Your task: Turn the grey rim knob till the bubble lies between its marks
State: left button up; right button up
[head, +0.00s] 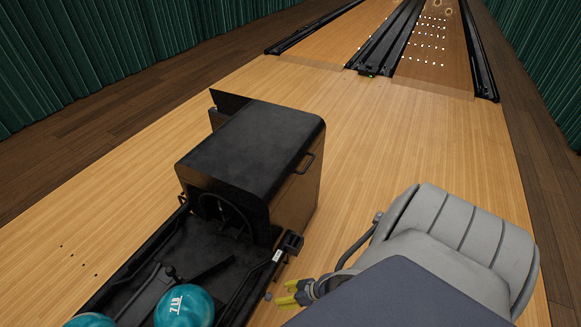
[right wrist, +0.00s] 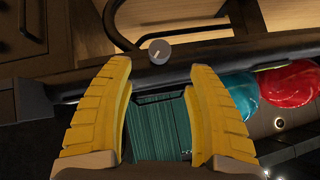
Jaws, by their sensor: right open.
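The grey rim knob (right wrist: 159,52) is a small round knob with a pale mark on its face. It sits on the dark rim bar (right wrist: 220,52), just past my right fingertips and roughly centred between them in the right wrist view. In the head view the knob (head: 268,296) is a small grey dot left of the fingertips. My right gripper (head: 282,293) has yellow fingers, spread open and empty; it also shows in the right wrist view (right wrist: 159,68). I cannot make out the bubble or its marks. My left gripper is not in view.
The black ball return hood (head: 250,150) stands behind the ball tray. Teal balls, one marked 7 LB (head: 184,306), lie in the tray; a red ball (right wrist: 290,82) shows in the right wrist view. A grey seat (head: 460,235) is at the right. Wooden floor (head: 400,140) beyond is clear.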

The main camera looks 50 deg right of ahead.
jog(key=v, duration=0.3)
dwell(0.5)
